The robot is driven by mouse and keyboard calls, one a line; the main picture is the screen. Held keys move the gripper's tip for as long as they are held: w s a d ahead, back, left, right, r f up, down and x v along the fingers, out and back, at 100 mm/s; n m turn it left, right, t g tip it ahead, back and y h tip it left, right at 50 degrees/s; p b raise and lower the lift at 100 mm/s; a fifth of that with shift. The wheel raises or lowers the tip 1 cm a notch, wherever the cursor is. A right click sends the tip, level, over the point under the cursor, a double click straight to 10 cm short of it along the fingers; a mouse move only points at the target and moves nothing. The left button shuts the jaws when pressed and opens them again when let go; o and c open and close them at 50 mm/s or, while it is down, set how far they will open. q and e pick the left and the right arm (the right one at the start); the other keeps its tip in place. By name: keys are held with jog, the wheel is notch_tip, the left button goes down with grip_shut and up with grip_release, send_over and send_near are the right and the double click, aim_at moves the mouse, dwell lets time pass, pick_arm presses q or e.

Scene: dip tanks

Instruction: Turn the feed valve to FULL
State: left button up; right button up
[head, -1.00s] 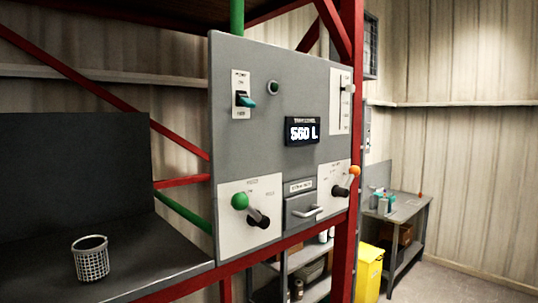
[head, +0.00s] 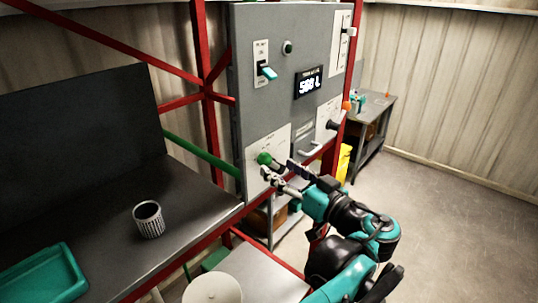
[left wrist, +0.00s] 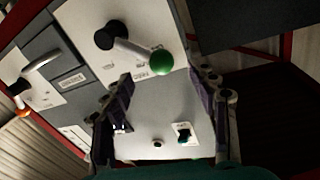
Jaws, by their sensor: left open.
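The grey control panel (head: 285,110) carries two lever valves on white plates. One has a green ball knob (head: 264,158); the other, farther right, has an orange ball knob (head: 347,105). Their plate lettering is too small to read, so I cannot tell which is the feed valve. My left gripper (head: 280,170) is open and empty in front of the green-knobbed valve, partly hiding its lever. In the left wrist view, the green knob (left wrist: 162,62) and black hub (left wrist: 110,35) lie ahead of the spread fingers (left wrist: 162,90), seemingly apart from them. My right gripper is out of view.
A mesh cup (head: 149,219) and a teal tray (head: 42,275) sit on the dark bench at left.

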aim_at(271, 163)
pick_arm(q)
jog(key=p+x, duration=0.1)
jog(key=x, duration=0.3)
jog(key=shift+w+a, duration=0.15)
jog(key=shift+w, duration=0.2)
jog(key=shift+s, duration=0.1)
grip_shut()
jog(key=shift+f, duration=0.1)
